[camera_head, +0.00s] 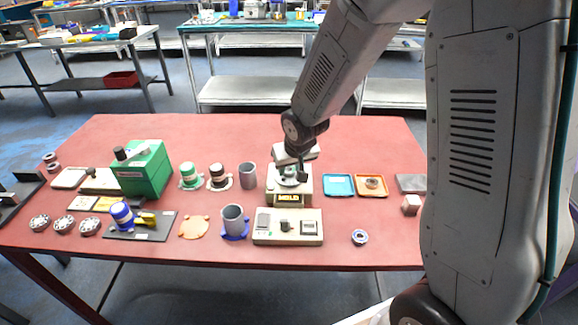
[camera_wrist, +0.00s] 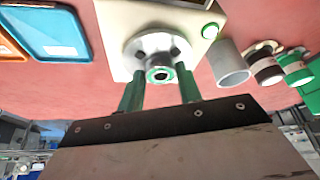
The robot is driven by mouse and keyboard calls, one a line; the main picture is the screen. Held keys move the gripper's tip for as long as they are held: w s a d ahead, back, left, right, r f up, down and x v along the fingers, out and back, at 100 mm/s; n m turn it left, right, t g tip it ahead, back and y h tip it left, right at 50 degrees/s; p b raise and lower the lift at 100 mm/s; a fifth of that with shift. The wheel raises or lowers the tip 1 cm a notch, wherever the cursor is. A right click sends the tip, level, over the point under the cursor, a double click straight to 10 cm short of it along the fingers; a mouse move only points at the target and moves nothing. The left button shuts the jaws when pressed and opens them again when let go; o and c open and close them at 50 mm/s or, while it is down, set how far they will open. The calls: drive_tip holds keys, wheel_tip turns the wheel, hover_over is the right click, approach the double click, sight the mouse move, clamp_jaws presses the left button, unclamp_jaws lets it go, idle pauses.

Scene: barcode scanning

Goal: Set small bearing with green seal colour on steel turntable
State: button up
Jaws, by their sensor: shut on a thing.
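The small bearing with a green seal (camera_wrist: 158,74) sits between the fingertips of my gripper (camera_wrist: 160,77) in the wrist view, with its ring face showing. My gripper is shut on it. The steel turntable (camera_wrist: 136,46) is a round metal disc on a cream machine, right by the bearing. Whether the bearing touches the disc is not clear. In the head view my gripper (camera_head: 291,172) is down over the turntable (camera_head: 288,182), and its fingers hide the bearing there.
A blue tray (camera_head: 339,196) and an orange tray (camera_head: 358,192) with a bearing (camera_head: 373,182) stand to the right. A grey cup (camera_head: 248,176) stands close on the left. A control box (camera_head: 262,238) and a blue-sealed bearing (camera_head: 360,237) are in front.

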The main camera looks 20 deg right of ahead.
drive_tip(key=shift+f, duration=0.15)
drive_tip(key=o, duration=1.1)
drive_tip(key=v, duration=1.3)
drive_tip(key=s+d+r+g, duration=0.1)
drive_tip(key=s+r, duration=0.2)
drive_tip(key=s, duration=0.5)
drive_tip(key=s+d+r+g, duration=0.1)
drive_tip(key=s+r, duration=0.2)
drive_tip(key=s, duration=0.6)
drive_tip(key=s+d+r+g, duration=0.1)
drive_tip(key=s+r, duration=0.2)
drive_tip(key=s, duration=0.6)
drive_tip(key=shift+d+r+g, duration=0.1)
drive_tip(key=shift+d+g, duration=0.1)
drive_tip(key=shift+g, duration=0.1)
